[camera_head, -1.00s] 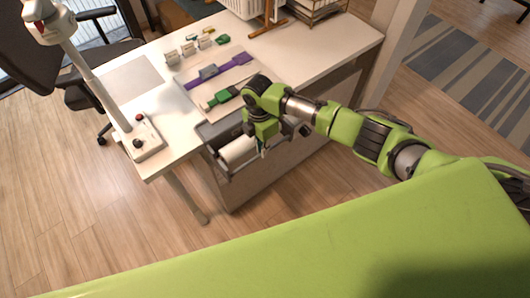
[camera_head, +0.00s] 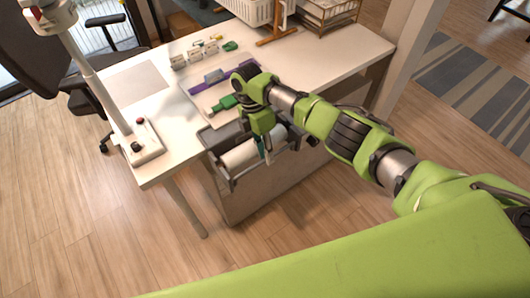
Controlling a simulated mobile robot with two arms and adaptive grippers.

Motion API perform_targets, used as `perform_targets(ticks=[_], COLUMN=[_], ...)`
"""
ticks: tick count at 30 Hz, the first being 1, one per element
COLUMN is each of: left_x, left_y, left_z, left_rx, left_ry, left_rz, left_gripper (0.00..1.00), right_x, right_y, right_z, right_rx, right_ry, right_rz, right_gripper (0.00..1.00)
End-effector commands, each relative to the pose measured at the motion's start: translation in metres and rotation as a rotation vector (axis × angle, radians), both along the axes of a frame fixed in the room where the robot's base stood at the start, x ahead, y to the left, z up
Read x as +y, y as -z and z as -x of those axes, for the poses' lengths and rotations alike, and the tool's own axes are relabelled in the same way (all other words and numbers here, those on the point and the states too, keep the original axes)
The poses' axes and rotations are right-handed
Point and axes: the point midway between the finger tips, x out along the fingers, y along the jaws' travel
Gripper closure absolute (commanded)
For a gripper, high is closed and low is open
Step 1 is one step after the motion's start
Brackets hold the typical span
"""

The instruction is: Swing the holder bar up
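No part is clearly recognisable as the holder bar. A grey open-topped frame or drawer (camera_head: 232,181) sticks out under the table's front edge, with a white rounded piece (camera_head: 238,156) inside; the bar may be part of it, but I cannot tell. My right gripper (camera_head: 265,147) points down over this frame, in front of the table edge, and hides its middle. A small teal strip shows by its fingertips. Its fingers are too small and covered to show whether they are open or touching anything. My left gripper is out of view.
The white table (camera_head: 160,168) carries a post on a base with red and black buttons (camera_head: 142,143), a purple strip (camera_head: 209,80), a green piece (camera_head: 223,103) and small white blocks. A white basket (camera_head: 252,10) and wire tray (camera_head: 328,12) stand at the back. A chair (camera_head: 80,60) is at left.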

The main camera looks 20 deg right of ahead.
Motion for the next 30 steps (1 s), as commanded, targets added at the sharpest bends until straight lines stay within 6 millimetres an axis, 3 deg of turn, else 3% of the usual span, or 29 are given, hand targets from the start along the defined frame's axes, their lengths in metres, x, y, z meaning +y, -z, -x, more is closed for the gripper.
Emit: perform_targets(ticks=[11,24,30], left_x=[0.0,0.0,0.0], left_y=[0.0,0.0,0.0], left_z=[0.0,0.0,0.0], left_rx=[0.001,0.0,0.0], left_ry=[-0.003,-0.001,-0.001], left_rz=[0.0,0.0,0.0], left_gripper=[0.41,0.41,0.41], right_x=[0.001,0.007,0.008], right_y=[-0.003,-0.06,-0.075], right_z=[-0.003,-0.019,-0.022], right_rx=[-0.008,-0.007,-0.004], right_ry=[0.0,0.0,0.001], right_rz=[-0.002,-0.002,0.0], right_gripper=[0.75,0.75,0.75])
